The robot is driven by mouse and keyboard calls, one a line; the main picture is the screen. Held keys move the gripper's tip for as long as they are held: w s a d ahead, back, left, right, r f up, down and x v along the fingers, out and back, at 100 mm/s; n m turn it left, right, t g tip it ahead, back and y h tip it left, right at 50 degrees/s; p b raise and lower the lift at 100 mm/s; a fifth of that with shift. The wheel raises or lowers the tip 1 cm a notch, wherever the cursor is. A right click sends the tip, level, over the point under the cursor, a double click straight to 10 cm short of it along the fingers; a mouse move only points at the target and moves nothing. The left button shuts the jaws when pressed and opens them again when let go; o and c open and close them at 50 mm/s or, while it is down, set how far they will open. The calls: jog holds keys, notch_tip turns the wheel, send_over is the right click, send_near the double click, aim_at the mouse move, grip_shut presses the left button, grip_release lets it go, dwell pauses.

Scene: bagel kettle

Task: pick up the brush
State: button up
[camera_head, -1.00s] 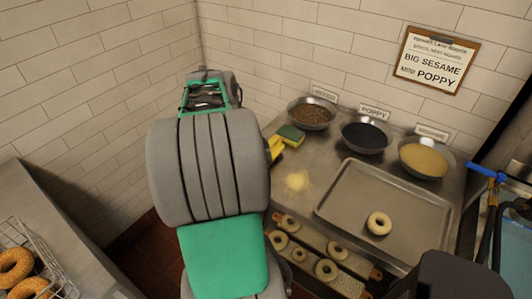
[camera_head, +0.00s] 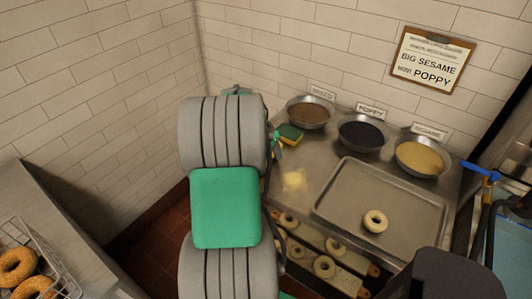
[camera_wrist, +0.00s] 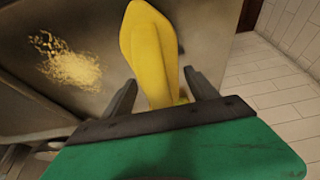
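The brush shows in the wrist view as a long yellow piece (camera_wrist: 152,45), which I take to be its handle. It runs from the top edge down between the fingers of my gripper (camera_wrist: 159,76). The two dark fingers are spread, one on each side of the yellow piece, with a narrow gap to it. The brush's lower end is hidden behind the gripper's green body.
Bowls of mixed topping (camera_head: 309,112), poppy (camera_head: 362,134) and sesame (camera_head: 420,158) line the back of the steel counter. A tray (camera_head: 335,205) with one bagel (camera_head: 375,221) lies in front. Spilled seeds (camera_head: 295,180) lie left of it. A wall stands behind.

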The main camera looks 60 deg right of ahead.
aim_at(269, 159)
jog(key=c, duration=1.3)
jog(key=shift+r, duration=0.15)
jog(key=shift+r, duration=0.25)
notch_tip(269, 159, up, 3)
jog(key=shift+f, duration=0.15)
jog(key=a+r, duration=0.1)
jog(key=s+a+r+b, duration=0.1)
jog(key=s+a+r, duration=0.1)
jog(key=r, duration=0.1)
jog(key=s+a+r+b, duration=0.2)
jog(key=s+a+r, duration=0.3)
jog(key=a, duration=0.3)
jog(key=shift+s+a+r, duration=0.15)
jog(key=shift+s+r, duration=0.15)
jog(key=shift+s, duration=0.35)
